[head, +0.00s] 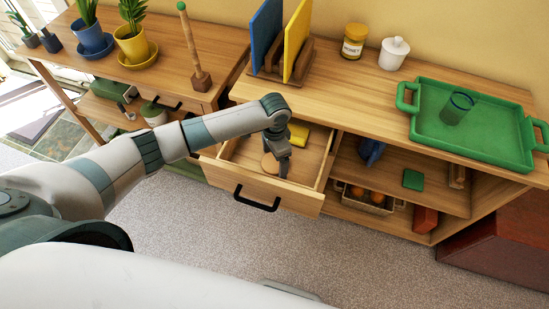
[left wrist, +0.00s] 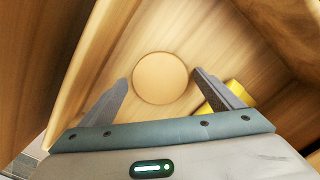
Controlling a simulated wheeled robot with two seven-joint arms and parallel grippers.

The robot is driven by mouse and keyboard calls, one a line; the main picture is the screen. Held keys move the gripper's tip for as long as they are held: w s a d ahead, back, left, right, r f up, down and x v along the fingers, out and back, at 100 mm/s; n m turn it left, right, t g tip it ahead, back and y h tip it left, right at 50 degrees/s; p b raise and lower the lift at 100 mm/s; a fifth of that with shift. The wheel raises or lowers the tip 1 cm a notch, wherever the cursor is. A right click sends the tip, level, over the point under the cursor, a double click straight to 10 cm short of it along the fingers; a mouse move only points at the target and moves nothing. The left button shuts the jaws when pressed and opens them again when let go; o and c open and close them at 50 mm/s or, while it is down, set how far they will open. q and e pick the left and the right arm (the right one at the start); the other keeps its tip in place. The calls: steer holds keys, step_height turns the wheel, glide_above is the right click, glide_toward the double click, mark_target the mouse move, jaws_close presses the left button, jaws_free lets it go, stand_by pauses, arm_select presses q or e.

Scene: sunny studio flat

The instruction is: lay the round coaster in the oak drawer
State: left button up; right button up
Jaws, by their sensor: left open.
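The oak drawer (head: 300,201) is pulled open under the wooden counter. The round coaster (left wrist: 160,78), a pale tan disc, lies flat on the drawer's floor. In the head view the coaster (head: 269,164) shows partly, beside my gripper. My left gripper (head: 284,172) reaches down into the drawer. In the left wrist view its two fingers (left wrist: 160,90) are spread wide, with the coaster lying beyond and between their tips, and nothing is held. My right gripper is not in view.
A yellow item (head: 298,134) lies in the back of the drawer. A green tray (head: 426,125) with a glass (head: 456,108), a honey jar (head: 354,41) and a white lidded pot (head: 394,53) stand on the counter. Open shelves with a basket (head: 367,203) are to the right.

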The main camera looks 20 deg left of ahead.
mark_target(275, 162)
arm_select(q)
steer(key=shift+r, duration=0.6)
step_height(275, 162, up, 5)
step_height(275, 162, up, 6)
steer(key=shift+b, duration=0.45)
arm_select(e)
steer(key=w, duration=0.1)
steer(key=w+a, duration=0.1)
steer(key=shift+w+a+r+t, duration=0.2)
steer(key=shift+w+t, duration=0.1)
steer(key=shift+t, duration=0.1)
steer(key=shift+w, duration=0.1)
